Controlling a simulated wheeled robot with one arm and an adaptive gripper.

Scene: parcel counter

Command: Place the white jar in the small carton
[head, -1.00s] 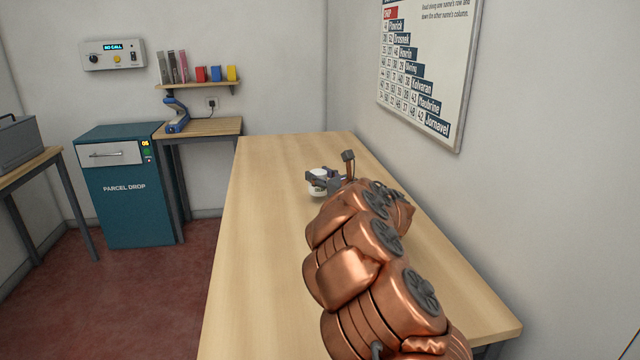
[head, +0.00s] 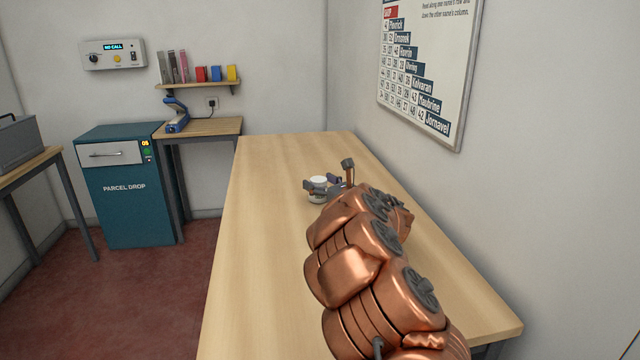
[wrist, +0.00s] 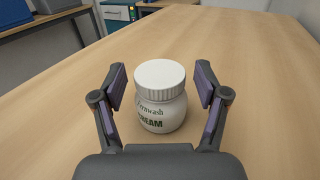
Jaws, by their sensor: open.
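The white jar (wrist: 161,97) stands upright on the wooden table, with a ribbed white lid and dark lettering on its label. In the head view the jar (head: 317,187) shows just beyond my arm, partly hidden by the fingers. My gripper (wrist: 161,88) is open, with its purple-padded fingers on either side of the jar and a visible gap on both sides. In the head view my gripper (head: 322,186) is low over the table around the jar. I see no small carton in either view.
The table top (head: 262,240) is otherwise clear, with a wall close along its right side. A teal parcel drop cabinet (head: 128,205) and a small side table (head: 212,127) stand beyond its far left. A grey box (head: 18,143) sits on another table at the left edge.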

